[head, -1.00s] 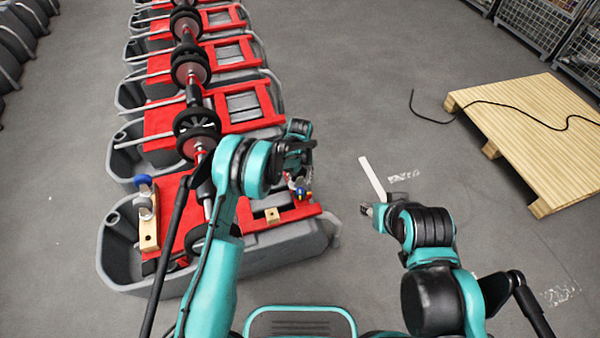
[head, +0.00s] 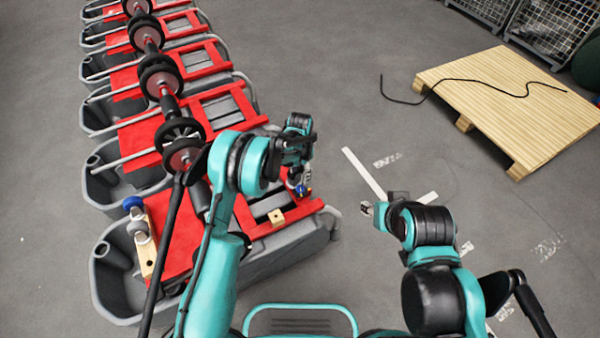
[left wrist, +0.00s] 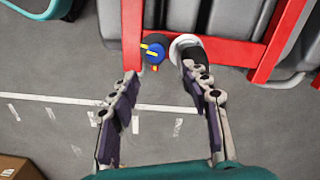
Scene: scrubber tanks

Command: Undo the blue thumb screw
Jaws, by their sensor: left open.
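A small round blue part (left wrist: 153,50) with a yellow bar across it and an orange tip sits at the red frame's edge in the left wrist view. It also shows small in the head view (head: 304,191). A pale round fitting (left wrist: 186,46) is beside it. My left gripper (left wrist: 160,76) is open and empty, its fingers pointing towards these parts without visibly holding either. Another blue knob (head: 133,203) stands on a wooden block at the near tank's left; I cannot tell which is the thumb screw. My right gripper (head: 367,208) is low at centre right, its jaws too small to read.
The red deck (head: 172,240) lies on the near grey tank (head: 110,285), with more such tanks in a row behind. A wooden pallet (head: 500,100) with a black cable lies at right. Open floor lies between.

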